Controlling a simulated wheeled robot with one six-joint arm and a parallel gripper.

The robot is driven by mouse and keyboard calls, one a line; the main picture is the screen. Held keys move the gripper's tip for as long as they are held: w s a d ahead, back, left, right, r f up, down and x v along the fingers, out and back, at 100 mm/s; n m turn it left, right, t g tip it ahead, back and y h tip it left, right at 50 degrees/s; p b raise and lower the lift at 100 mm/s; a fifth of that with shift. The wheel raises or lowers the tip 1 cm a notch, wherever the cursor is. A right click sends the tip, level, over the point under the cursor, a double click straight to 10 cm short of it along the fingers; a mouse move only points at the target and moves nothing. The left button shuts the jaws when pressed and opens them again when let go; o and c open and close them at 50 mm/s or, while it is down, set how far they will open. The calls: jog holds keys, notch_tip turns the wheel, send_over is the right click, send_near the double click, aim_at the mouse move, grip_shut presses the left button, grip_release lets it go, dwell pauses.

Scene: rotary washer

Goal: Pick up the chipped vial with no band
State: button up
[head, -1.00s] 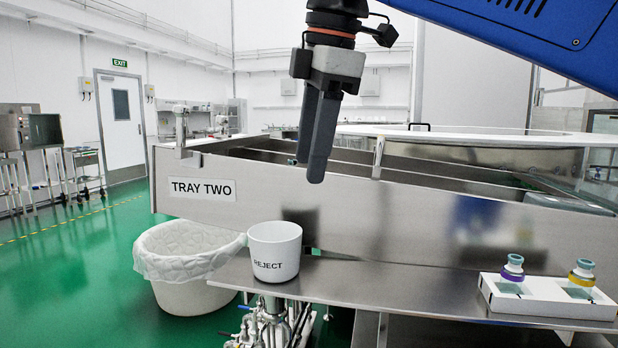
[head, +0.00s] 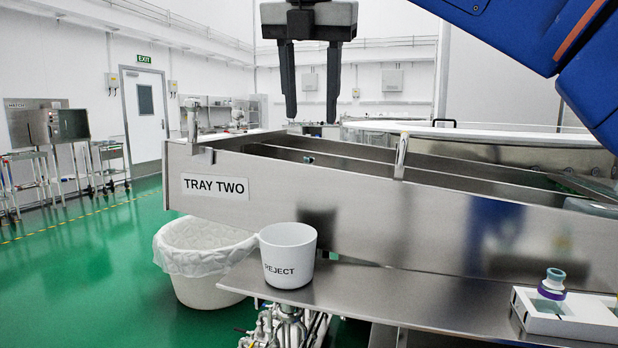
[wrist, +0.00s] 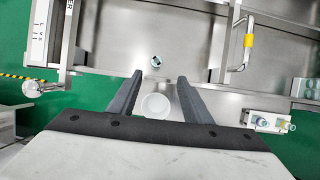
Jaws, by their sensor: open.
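A small vial (wrist: 156,61) lies in the metal tray in the wrist view, just beyond my fingertips. It is too small to tell a chip or a band. A small teal spot (head: 308,160) inside the tray in the head view may be the same vial. A vial with a purple band (head: 552,285) stands in a white holder (head: 570,322) at the lower right. My gripper (head: 311,121) is open and empty, pointing down high above the tray. In the wrist view its two fingers (wrist: 160,79) are spread apart.
The tray labelled TRAY TWO (head: 290,205) has raised walls and a divider. A white REJECT cup (head: 288,256) stands on the steel shelf (head: 400,298) in front. A lined white bin (head: 200,262) is on the floor. The shelf between cup and holder is clear.

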aim_at(307, 158)
jog(key=x, duration=0.8)
jog(key=shift+w+f, duration=0.15)
jog(key=shift+f, duration=0.05)
jog(key=shift+a+x, duration=0.2)
jog(key=shift+x, duration=1.15)
jog(key=shift+a+x, duration=0.25)
jog(key=shift+x, duration=1.15)
jog(key=shift+c, duration=0.7)
jog(key=c, duration=1)
